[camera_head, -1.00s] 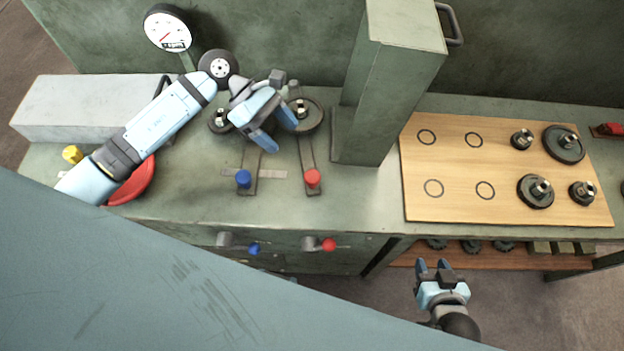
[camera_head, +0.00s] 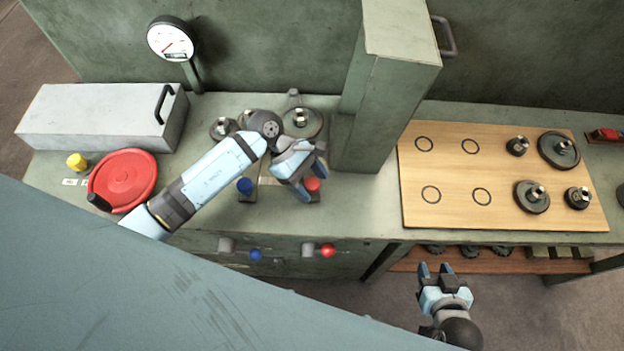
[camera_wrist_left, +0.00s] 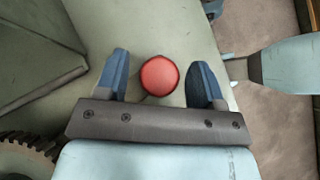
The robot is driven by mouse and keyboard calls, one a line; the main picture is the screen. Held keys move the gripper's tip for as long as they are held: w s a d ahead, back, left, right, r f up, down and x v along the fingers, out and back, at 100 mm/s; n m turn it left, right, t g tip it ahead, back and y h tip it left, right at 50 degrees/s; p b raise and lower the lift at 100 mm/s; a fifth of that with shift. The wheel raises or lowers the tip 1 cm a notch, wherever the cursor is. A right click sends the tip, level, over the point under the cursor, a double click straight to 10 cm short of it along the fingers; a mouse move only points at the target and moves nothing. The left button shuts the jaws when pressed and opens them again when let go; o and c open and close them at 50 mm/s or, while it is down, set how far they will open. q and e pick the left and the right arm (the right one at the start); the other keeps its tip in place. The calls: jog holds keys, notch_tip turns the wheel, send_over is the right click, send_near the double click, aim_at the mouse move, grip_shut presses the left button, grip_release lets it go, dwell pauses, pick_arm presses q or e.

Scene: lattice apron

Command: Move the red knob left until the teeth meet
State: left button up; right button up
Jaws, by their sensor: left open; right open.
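The red knob (camera_head: 312,184) stands on the bench top at the front end of its slide arm, right of the blue knob (camera_head: 245,186). My left gripper (camera_head: 314,190) is over the red knob, open. In the left wrist view the red knob (camera_wrist_left: 160,76) lies between the two open blue fingers, with a gap on each side. A gear (camera_head: 302,122) sits behind the knob, and a smaller gear (camera_head: 222,128) is further left; my left arm partly covers the area between them, so I cannot tell whether teeth meet. My right gripper (camera_head: 436,268) is open and empty, in front of the bench.
A tall green column (camera_head: 385,110) stands right of the gears. A wooden board (camera_head: 450,180) with several gears lies further right. A red handwheel (camera_head: 124,178), a yellow knob (camera_head: 77,161) and a grey box (camera_head: 90,118) are at left. Blue and red front knobs (camera_head: 328,250) stick out below.

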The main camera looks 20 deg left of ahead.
pick_arm(q)
jog(key=shift+d+f, duration=0.15)
grip_shut()
jog(key=shift+a+f+b, duration=0.15)
jog(key=shift+a+b, duration=0.15)
jog(key=shift+b, duration=0.2)
jog(key=shift+m+g, duration=0.6)
jog(key=shift+m, duration=0.3)
jog(key=a+b, duration=0.1)
jog(key=s+a+b, duration=0.1)
jog(key=b, duration=0.1)
jog(key=s+a+b, duration=0.1)
jog(key=a, duration=0.1)
jog(key=shift+a+y, duration=0.2)
jog(key=shift+y, duration=0.1)
jog(key=shift+s+a+r, duration=0.1)
jog(key=shift+r, duration=0.1)
